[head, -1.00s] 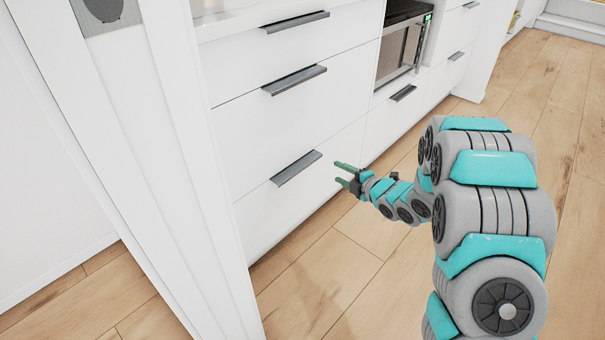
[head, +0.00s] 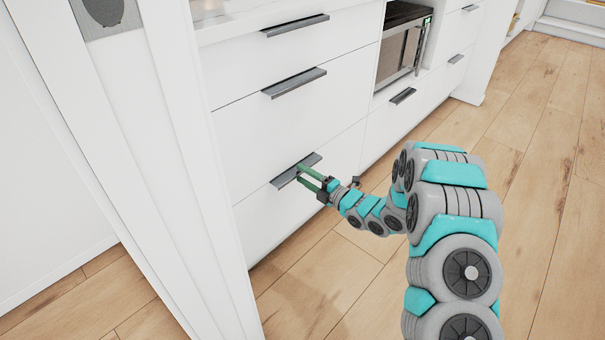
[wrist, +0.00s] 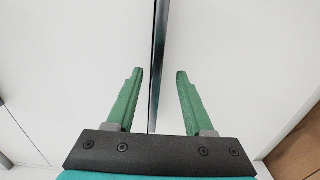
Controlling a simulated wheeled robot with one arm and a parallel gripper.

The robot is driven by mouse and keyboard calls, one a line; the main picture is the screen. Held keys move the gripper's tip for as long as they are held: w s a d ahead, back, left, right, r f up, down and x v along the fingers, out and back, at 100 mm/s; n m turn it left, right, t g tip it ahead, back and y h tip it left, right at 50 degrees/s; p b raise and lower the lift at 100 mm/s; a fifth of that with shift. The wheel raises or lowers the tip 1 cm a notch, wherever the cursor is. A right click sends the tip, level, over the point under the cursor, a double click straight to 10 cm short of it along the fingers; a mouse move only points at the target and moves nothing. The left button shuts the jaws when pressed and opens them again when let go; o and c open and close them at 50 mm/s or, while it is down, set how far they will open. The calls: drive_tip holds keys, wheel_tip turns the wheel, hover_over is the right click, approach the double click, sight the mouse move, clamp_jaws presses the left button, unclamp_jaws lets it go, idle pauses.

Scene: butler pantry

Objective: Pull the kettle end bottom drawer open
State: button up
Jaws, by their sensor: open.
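The bottom drawer (head: 275,224) of the near stack has a white front and looks shut, flush with the cabinet. Its dark bar handle (head: 283,180) runs along the top edge. In the wrist view the handle (wrist: 158,60) shows as a thin dark upright strip. My gripper (head: 302,173) is at the handle, its green fingers partly covering the handle's right part. In the wrist view my gripper (wrist: 156,75) is open, with one finger on each side of the handle's line and visible gaps to it. I cannot tell how deep the fingers reach.
Two more drawers with dark handles, a middle one (head: 294,83) and a top one (head: 296,25), are above. A microwave (head: 401,48) sits in the cabinet to the right. A white upright panel (head: 165,170) stands close at left. The wooden floor (head: 330,285) in front is clear.

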drive_tip(key=shift+w+a, duration=0.35)
drive_tip(key=shift+a, duration=0.05)
clamp_jaws()
idle(1.3)
